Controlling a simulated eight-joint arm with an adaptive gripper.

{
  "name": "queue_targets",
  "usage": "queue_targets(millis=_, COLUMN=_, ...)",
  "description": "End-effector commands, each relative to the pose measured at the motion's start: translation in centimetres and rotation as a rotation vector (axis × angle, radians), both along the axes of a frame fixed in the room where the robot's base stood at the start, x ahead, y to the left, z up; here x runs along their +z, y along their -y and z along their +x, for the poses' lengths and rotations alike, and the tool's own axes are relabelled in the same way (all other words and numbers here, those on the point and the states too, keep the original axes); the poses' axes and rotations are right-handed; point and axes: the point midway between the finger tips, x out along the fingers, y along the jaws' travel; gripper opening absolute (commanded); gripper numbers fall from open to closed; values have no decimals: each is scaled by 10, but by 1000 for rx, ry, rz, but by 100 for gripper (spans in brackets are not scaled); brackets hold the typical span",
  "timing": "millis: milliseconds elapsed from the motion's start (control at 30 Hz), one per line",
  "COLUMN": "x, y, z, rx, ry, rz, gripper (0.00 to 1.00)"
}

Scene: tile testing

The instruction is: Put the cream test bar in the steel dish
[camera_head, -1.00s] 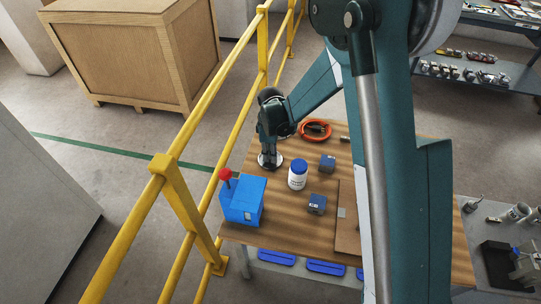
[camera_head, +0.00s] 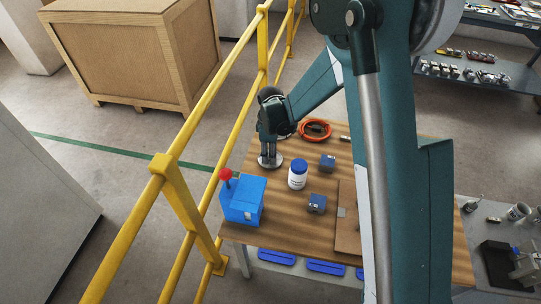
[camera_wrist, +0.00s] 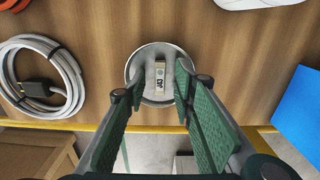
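The cream test bar (camera_wrist: 160,76) lies inside the round steel dish (camera_wrist: 143,79) in the wrist view, with a dark printed marking on its face. The dish also shows on the wooden table in the head view (camera_head: 277,161), near the left edge; the bar cannot be made out there. My gripper (camera_wrist: 155,92) is open, with its green-padded fingers apart and nothing between them. In the head view my gripper (camera_head: 268,159) is directly over the dish. Whether the fingertips touch the dish cannot be told.
A blue box with a red knob (camera_head: 243,200), a white bottle with a blue lid (camera_head: 297,178) and two grey-blue blocks (camera_head: 317,203) stand nearby. An orange cable (camera_head: 316,129) lies behind. A pale cable coil (camera_wrist: 42,77) lies beside the dish. A yellow rail (camera_head: 185,215) runs along the left.

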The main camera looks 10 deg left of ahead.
Motion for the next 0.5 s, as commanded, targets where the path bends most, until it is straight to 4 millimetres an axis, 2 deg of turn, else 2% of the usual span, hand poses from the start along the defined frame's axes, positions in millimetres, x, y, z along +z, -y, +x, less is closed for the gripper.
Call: queue_targets(millis=500, x=54, y=0, z=0, rx=0, ry=0, rz=0, gripper=26)
